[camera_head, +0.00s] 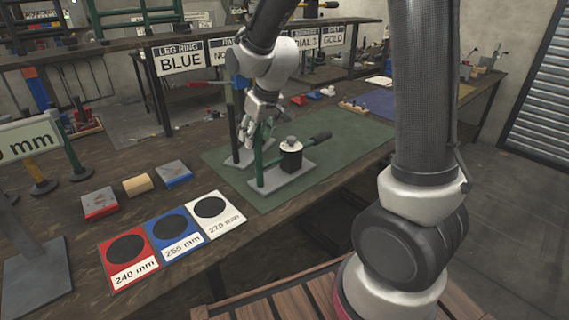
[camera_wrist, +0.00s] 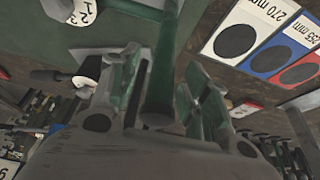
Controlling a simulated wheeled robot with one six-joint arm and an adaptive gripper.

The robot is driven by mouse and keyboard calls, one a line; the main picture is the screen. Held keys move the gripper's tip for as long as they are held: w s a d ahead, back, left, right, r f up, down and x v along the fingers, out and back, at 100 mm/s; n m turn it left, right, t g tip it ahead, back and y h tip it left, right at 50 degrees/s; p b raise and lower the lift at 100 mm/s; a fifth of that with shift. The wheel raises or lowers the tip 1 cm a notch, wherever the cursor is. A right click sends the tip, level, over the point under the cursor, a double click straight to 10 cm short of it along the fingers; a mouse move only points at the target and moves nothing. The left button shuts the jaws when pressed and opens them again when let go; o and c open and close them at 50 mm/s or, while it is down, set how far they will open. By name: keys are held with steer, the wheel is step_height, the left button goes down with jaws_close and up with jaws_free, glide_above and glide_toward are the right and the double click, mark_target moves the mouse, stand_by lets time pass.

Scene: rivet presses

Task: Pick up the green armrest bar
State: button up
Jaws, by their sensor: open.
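A dark green bar (camera_wrist: 160,85) runs between the two fingers in the wrist view, with its rounded near end close to the palm. My gripper (camera_wrist: 162,72) is open, with one finger on each side of the bar and gaps visible. In the head view my gripper (camera_head: 256,136) points down over a press on the green mat. That press has a green upright (camera_head: 259,168), a grey base (camera_head: 281,179) and a black-gripped lever (camera_head: 320,138). My fingers partly hide the top of the upright. I cannot tell whether the fingers touch the bar.
A second press post (camera_head: 233,130) stands close behind my gripper. A white dial (camera_head: 291,146) sits beside the green upright. Red, blue and white size cards (camera_head: 220,226) lie at the front edge. The mat (camera_head: 345,150) is clear to the right.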

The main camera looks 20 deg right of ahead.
steer(key=shift+x, duration=1.15)
jaws_close()
steer(key=shift+r, duration=0.1)
